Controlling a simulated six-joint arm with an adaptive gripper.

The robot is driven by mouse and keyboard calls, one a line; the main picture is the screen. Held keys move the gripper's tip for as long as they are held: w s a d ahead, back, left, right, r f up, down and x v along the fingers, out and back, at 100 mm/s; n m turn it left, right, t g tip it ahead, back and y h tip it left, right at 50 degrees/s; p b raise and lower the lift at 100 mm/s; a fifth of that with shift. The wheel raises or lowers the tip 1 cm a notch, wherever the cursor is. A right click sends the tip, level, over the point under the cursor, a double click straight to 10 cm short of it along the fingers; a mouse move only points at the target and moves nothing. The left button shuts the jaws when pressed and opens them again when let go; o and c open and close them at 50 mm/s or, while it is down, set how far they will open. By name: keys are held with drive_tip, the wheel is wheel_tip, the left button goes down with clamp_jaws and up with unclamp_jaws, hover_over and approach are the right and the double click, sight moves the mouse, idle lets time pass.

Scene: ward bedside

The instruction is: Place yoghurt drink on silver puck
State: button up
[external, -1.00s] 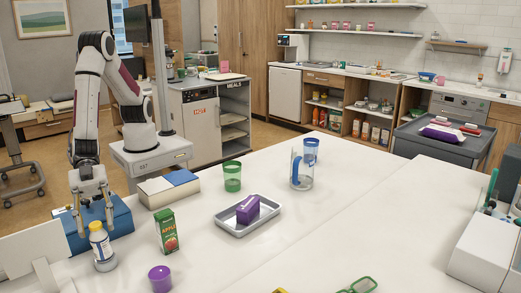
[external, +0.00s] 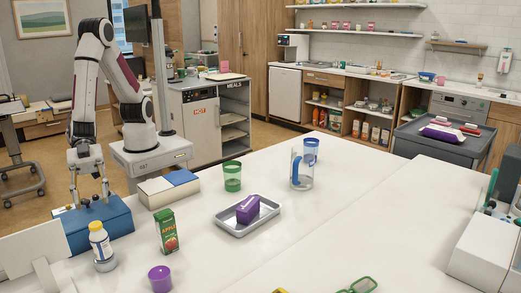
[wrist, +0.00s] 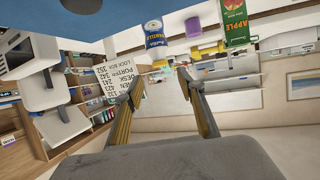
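The yoghurt drink (external: 99,240), a small white bottle with a blue and yellow label, stands upright at the near left of the table. The silver puck (external: 105,265) shows under its base, and the bottle appears to rest on it. My gripper (external: 90,197) is open and empty, behind and above the bottle, over the blue box, apart from the bottle. In the wrist view the yoghurt drink (wrist: 153,36) appears upside down beyond my open fingers (wrist: 163,88). The puck cannot be made out there.
A blue box (external: 112,216) stands behind the bottle. A green apple carton (external: 167,231) and a purple cup (external: 160,278) stand to its right. A white panel (external: 32,250) stands at left. A grey tray (external: 228,222) holds a purple carton. The table's right middle is clear.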

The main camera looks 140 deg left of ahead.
drive_tip(key=shift+v, duration=1.85)
drive_tip(key=s+a+r+g+h, duration=0.1)
drive_tip(key=s+a+r+g, duration=0.35)
drive_tip(key=a+r, duration=0.75)
drive_tip(key=s+a+n+g+y, duration=0.2)
drive_tip(key=s+a+g+y, duration=0.1)
drive_tip(key=s+a, duration=1.7)
drive_tip(key=shift+a+f+n+y, duration=0.3)
drive_tip(key=shift+a+y, duration=0.2)
drive_tip(key=shift+a, duration=0.05)
drive_tip(key=shift+s, duration=0.1)
